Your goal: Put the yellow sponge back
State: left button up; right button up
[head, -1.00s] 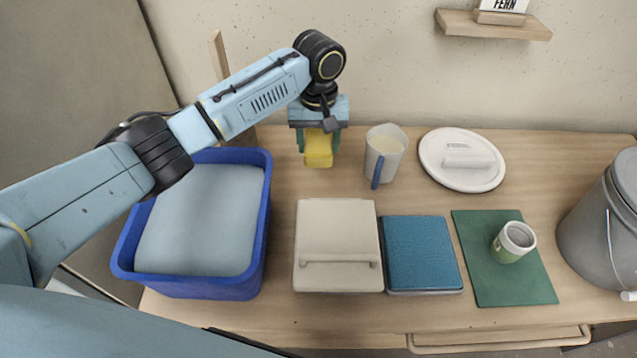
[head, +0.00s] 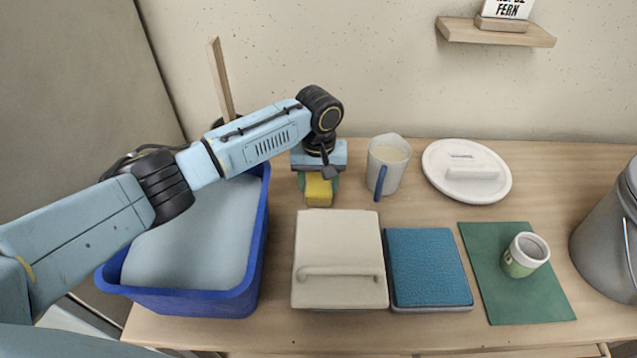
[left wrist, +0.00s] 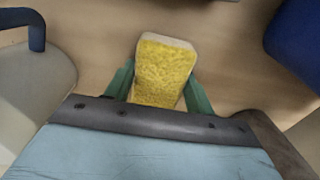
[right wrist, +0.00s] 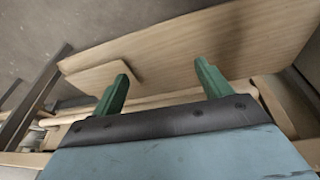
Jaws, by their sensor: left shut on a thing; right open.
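The yellow sponge (head: 318,190) is held between the green fingers of my left gripper (head: 318,178), over the back left of the wooden table, between the blue bucket and the white jug. In the left wrist view the sponge (left wrist: 164,70) shows its rough yellow face, with a pale layer along its far end, and a finger of the left gripper (left wrist: 160,88) on each side. I cannot tell whether the sponge touches the table. My right gripper (right wrist: 162,88) is open and empty in the right wrist view, facing a wooden surface; it is not in the head view.
A blue bucket (head: 258,230) with pale blue contents stands left. A jug (head: 388,165) with a blue handle is right of the sponge.

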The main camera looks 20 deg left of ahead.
aim_at(319, 183)
pick_arm(q)
jog(key=o, duration=1)
jog(key=shift+r, duration=0.2)
jog(key=shift+r+p, duration=2.2)
jog(key=shift+r, duration=3.65)
pick_arm(e)
jog(key=s+d+f, duration=0.2)
jog(key=d+f, duration=0.3)
jog(key=f, duration=0.5)
jog(key=shift+s+d+g+h, duration=0.2)
jog(key=shift+s+g+h, duration=0.05)
jog(key=shift+g+h, duration=0.15)
